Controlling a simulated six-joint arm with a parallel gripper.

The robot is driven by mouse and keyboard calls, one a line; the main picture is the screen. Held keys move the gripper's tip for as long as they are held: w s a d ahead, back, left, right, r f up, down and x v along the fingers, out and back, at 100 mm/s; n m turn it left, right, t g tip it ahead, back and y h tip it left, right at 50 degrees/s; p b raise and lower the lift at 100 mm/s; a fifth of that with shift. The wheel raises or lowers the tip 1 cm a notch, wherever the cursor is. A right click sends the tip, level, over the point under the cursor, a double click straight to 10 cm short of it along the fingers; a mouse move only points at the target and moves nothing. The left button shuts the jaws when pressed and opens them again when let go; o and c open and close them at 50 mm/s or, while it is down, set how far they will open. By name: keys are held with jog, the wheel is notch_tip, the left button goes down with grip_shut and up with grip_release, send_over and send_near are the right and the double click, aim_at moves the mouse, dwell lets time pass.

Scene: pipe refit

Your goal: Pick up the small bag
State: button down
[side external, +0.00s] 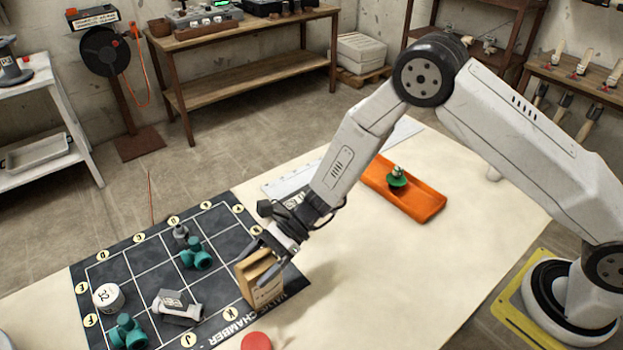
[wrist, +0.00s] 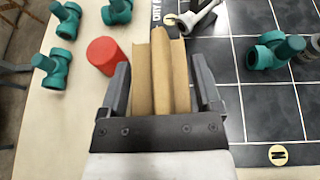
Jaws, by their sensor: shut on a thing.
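The small bag (side external: 262,284) is brown paper with dark print on one face. It is upright at the right edge of the dark grid mat (side external: 135,262) in the side view. My gripper (side external: 264,262) reaches down from above and is shut on it, one finger on each side. The wrist view shows the bag (wrist: 160,75) between the two fingers of my gripper (wrist: 161,88), its folded top facing the camera. I cannot tell whether the bag's bottom touches the mat.
A red cylinder (wrist: 106,55) stands close beside the bag. Teal pipe fittings (side external: 196,254), a grey fitting (side external: 178,306) and a white cap marked 32 (side external: 108,297) sit on the mat. An orange tray (side external: 420,202) lies behind my gripper; the table between is clear.

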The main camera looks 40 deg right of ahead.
jog(key=shift+r, duration=0.25)
jog(key=shift+r, duration=1.15)
jog(key=s+d+r, duration=0.6)
jog(key=s+r, duration=0.4)
jog(key=s, duration=0.2)
jog(key=shift+d+r, duration=0.2)
jog(key=shift+d, duration=0.2)
jog(key=shift+s, duration=0.1)
